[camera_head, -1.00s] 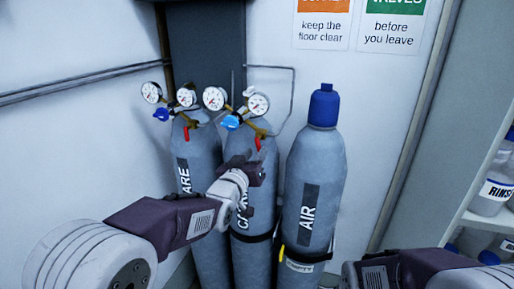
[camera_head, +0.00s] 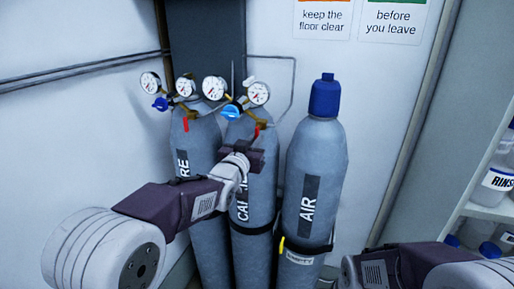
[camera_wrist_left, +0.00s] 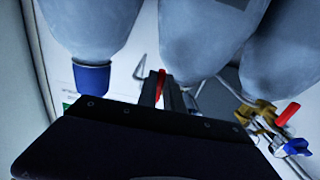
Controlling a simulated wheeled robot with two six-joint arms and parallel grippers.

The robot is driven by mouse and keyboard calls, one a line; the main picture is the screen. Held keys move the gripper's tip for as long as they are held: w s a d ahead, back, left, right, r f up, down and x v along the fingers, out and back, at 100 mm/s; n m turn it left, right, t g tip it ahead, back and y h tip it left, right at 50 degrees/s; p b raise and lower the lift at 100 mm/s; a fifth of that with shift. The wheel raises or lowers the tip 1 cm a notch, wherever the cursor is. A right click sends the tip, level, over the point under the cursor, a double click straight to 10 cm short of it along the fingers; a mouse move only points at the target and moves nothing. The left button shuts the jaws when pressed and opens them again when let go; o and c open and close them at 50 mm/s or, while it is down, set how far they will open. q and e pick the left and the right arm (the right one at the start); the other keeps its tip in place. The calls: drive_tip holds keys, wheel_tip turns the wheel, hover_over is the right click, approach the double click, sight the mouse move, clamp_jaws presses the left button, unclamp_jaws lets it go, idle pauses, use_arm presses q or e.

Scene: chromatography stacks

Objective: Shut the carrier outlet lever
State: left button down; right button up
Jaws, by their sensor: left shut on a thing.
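The red carrier outlet lever (camera_head: 257,130) hangs below the brass fitting on the middle grey cylinder (camera_head: 260,178), labelled CARRIER and partly covered by my arm. My left gripper (camera_head: 256,150) is at the lever, in front of the cylinder's shoulder. In the left wrist view, which is upside down, the lever (camera_wrist_left: 161,82) shows between the grey fingers (camera_wrist_left: 160,92), which are shut on it. The fingertips are hard to see in the head view. My right gripper is out of view; only part of that arm shows.
A second cylinder (camera_head: 202,140) with its own red lever (camera_head: 186,124) stands left. The blue-capped AIR cylinder (camera_head: 313,195) stands right. Gauges (camera_head: 259,93) and a blue knob (camera_head: 231,112) sit just above the gripper. A shelf with bottles (camera_head: 498,178) is at far right.

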use_arm(q)
drive_tip(key=c, duration=1.5)
unclamp_jaws()
drive_tip(key=b+v, duration=0.2)
drive_tip(key=v, duration=0.7)
